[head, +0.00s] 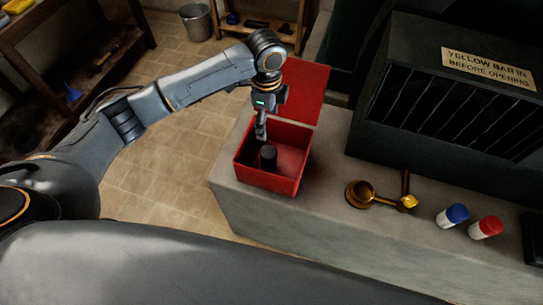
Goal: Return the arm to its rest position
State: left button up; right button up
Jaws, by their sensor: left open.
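My left arm reaches in from the left, and its left gripper (261,130) points down at the back left part of an open red box (270,181). The gripper is open. Its fingertips are small in the picture. A dark cylinder (268,156) stands inside the box, just below the gripper. I cannot tell whether the fingers touch it. The box's red lid (305,92) is raised at the back. My right gripper is not in view.
The box stands at the left end of a grey stone counter (335,215). To its right are a brass ladle-like piece (360,194), a blue-capped jar (452,215) and a red-capped jar (485,228). A dark barred cabinet (450,100) stands behind. Wooden shelves (95,75) stand at left.

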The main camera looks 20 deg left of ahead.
pick_arm(q)
jog(key=shift+r, duration=1.4)
jog(key=shift+f, duration=0.1)
